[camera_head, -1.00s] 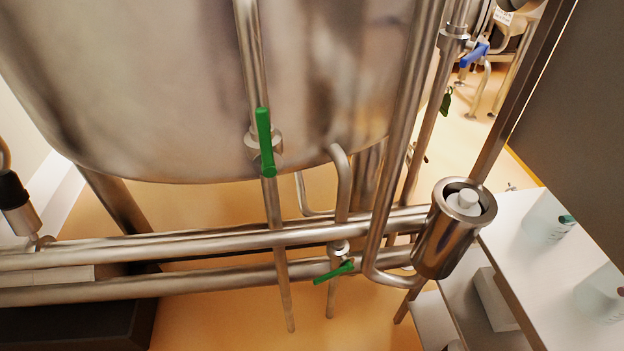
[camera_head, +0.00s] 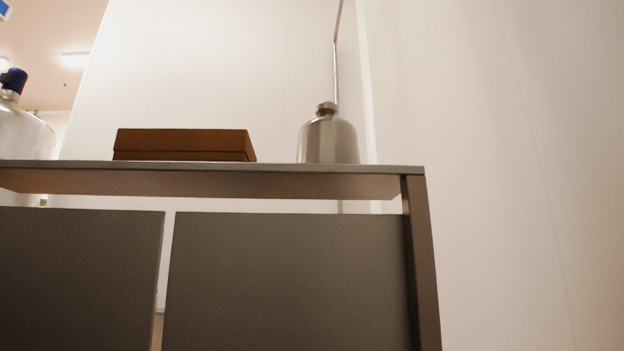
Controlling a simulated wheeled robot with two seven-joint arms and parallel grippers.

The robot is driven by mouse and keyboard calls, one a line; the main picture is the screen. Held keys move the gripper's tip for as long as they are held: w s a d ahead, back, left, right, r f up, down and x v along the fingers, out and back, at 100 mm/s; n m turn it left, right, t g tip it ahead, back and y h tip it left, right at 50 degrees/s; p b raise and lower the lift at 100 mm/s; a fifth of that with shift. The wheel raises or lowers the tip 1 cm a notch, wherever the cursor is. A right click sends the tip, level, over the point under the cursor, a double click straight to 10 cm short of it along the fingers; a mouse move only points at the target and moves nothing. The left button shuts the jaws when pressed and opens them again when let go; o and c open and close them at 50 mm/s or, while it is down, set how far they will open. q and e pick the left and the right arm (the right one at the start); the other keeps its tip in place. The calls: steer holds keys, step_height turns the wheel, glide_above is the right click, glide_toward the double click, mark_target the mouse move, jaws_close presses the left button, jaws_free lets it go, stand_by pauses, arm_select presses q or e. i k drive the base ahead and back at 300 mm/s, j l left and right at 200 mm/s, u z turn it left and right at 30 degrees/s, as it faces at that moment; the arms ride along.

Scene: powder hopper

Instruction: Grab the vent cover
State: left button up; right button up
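I cannot make out a vent cover for certain in the head view. A flat brown box (camera_head: 184,144) lies on top of a grey cabinet (camera_head: 290,280), left of the middle. A shiny metal bottle-shaped vessel (camera_head: 329,140) with a narrow neck and cap stands upright on the same top, near its right end. Neither of my grippers is in view.
The cabinet's top (camera_head: 210,178) is seen from below its level, so most of its surface is hidden. A metal vessel with a dark blue cap (camera_head: 14,82) shows at the far left. A pale wall (camera_head: 510,180) fills the right side.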

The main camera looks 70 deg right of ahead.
mark_target(326, 138)
steer(key=z, duration=0.45)
steer(key=l+z, duration=0.1)
steer(key=z, duration=0.85)
steer(key=l+z, duration=0.1)
steer(key=z, duration=0.8)
steer(key=i+l, duration=0.05)
